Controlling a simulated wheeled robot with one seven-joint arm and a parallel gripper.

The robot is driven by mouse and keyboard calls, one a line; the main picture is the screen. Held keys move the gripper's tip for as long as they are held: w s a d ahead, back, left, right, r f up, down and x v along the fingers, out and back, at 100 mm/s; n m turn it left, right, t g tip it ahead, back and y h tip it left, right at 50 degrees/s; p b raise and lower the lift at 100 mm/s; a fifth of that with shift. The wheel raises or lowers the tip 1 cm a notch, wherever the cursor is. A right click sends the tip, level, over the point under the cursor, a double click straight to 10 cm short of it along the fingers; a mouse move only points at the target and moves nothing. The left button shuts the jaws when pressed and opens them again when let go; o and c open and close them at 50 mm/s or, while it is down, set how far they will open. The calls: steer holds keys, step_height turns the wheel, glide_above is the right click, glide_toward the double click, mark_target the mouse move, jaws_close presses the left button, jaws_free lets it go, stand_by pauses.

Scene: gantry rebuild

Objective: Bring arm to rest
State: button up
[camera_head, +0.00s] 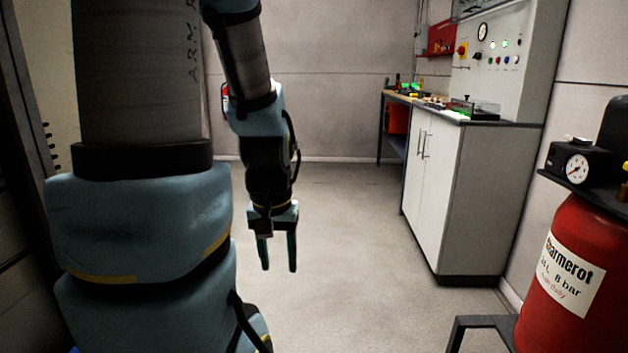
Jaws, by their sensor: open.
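My arm (145,220) fills the left of the head view, with blue-grey shells and a dark grey link. Its forearm hangs downward near the middle-left. My gripper (278,252) points down at its end, with two thin fingers apart and nothing between them. It hangs in free air above the floor and touches nothing that I can see. Part of the arm's base is cut off by the lower frame edge.
A white cabinet (428,185) with a control panel (497,60) stands at the right. A red compressor tank (570,285) is at the near right. A workbench (391,97) is at the back. The grey floor (340,230) between is clear.

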step_height(320, 180, up, 17)
steer(key=p, duration=1.4)
steer(key=shift+r+p, duration=0.15)
steer(key=shift+p, duration=0.25)
steer(key=shift+c, duration=0.2)
stand_by(0.7)
